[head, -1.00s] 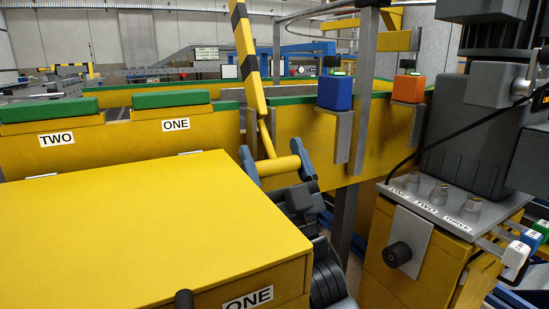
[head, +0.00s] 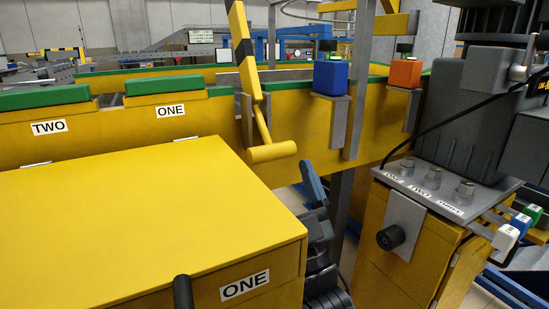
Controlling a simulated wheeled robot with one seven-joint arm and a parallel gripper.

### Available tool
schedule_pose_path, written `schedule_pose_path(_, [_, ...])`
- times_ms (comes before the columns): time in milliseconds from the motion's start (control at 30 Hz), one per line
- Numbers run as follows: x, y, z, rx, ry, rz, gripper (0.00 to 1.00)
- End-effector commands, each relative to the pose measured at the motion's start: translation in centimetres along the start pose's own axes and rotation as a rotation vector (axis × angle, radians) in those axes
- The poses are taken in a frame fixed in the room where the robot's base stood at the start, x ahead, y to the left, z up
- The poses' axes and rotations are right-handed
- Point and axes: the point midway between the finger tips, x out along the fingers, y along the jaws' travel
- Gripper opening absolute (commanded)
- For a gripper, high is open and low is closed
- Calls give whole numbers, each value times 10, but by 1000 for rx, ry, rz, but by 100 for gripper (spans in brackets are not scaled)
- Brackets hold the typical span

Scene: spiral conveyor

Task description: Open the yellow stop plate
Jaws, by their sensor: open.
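A yellow lever with black stripes (head: 241,38) stands tilted at the yellow conveyor wall in the head view. A yellow crossbar handle (head: 272,151) is at its lower end. I cannot pick out a separate stop plate; the lever appears to be the yellow part concerned. My gripper (head: 313,185) is below and to the right of the handle, apart from it and empty. One grey-blue finger shows clearly; the other finger seems hidden behind the yellow box in front. The gripper is open.
A large yellow box labelled ONE (head: 140,220) fills the lower left, close beside my gripper. A blue button box (head: 331,78) and an orange one (head: 405,72) hang on the conveyor wall. A yellow cabinet with a black knob (head: 391,237) stands at the right.

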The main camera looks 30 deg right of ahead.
Motion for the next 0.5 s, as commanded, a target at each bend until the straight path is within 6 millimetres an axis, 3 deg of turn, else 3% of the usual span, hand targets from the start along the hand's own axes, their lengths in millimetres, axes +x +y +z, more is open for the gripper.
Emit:
schedule_pose_path(167, [-11,0,0,0,-1,0,100])
schedule_pose_path(500, [-11,0,0,0,-2,0,100])
